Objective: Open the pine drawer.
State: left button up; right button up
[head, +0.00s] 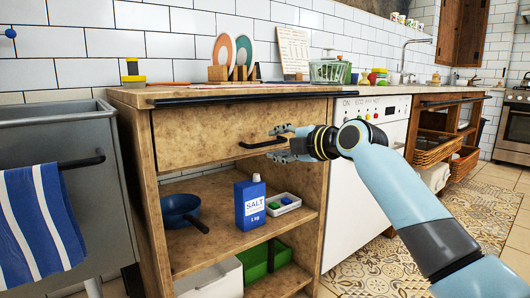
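The pine drawer (205,132) sits at the top of the wooden shelf unit in the head view, and its front looks flush with the frame. A dark bar handle (262,144) is on the drawer's front, right of its middle. My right gripper (276,142) is at the right end of the handle, its fingers pointing left. The fingers are spread, one above and one below the handle's level. Whether they touch the handle I cannot tell. My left gripper is not in view.
Open shelves below hold a blue pan (180,209), a blue salt box (250,203) and a small white tray (283,209). A grey cabinet with a striped towel (40,225) stands at left. A white dishwasher (350,200) stands at right. The counter's front has a long dark rail (240,97).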

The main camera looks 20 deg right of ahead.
aim_at(268, 144)
jog(key=x, duration=0.2)
jog(key=b+x, duration=0.1)
jog(key=x, duration=0.1)
jog(key=shift+w+f, duration=0.2)
jog(key=shift+f, duration=0.1)
jog(key=shift+w+a+r+b, duration=0.1)
jog(key=shift+w+a+b, duration=0.1)
jog(key=shift+w+b, duration=0.15)
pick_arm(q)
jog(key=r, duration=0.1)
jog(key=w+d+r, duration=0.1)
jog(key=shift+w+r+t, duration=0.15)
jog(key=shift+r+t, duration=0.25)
pick_arm(e)
grip_shut()
